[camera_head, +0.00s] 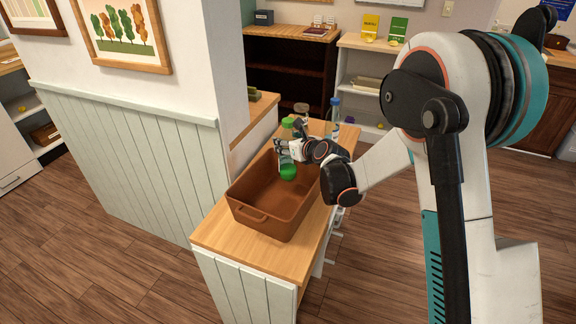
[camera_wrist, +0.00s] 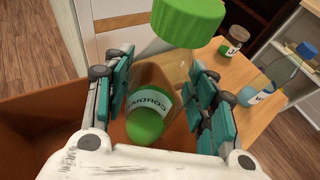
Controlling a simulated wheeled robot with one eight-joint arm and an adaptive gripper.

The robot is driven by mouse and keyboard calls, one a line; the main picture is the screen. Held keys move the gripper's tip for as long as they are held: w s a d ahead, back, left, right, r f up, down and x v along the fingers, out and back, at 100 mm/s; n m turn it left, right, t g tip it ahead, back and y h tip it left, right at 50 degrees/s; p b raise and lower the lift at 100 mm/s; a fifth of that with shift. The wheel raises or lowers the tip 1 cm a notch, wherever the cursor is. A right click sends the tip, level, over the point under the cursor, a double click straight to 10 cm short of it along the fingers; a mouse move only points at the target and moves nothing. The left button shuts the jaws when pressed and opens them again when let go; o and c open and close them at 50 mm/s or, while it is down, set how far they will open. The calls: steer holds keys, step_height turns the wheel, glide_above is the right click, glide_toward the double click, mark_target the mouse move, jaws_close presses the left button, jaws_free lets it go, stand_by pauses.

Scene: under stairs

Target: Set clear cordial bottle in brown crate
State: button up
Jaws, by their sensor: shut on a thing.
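The clear cordial bottle (camera_head: 287,158) has a green cap, a green base and a label reading "CORDI…". It is upright between the fingers of my gripper (camera_head: 281,149), at the far part of the brown crate (camera_head: 265,218). In the wrist view my gripper (camera_wrist: 158,98) is shut on the bottle (camera_wrist: 172,72), with a teal-padded finger on each side. The bottle's lower end shows against the crate's inside; I cannot tell whether it touches the floor. The crate's visible inside is otherwise empty. Its wall also shows in the wrist view (camera_wrist: 40,125).
The crate stands on a wooden counter (camera_head: 222,243). Behind it stand a blue-capped bottle (camera_head: 335,107) and a dark-lidded jar (camera_wrist: 232,40). A panelled wall (camera_head: 130,165) is left of the counter. Shelves (camera_head: 290,70) stand at the back.

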mark_target(288, 159)
step_height(288, 159, down, 7)
steer(key=shift+f+b, duration=0.1)
steer(key=shift+b, duration=0.95)
steer(key=o, duration=1.5)
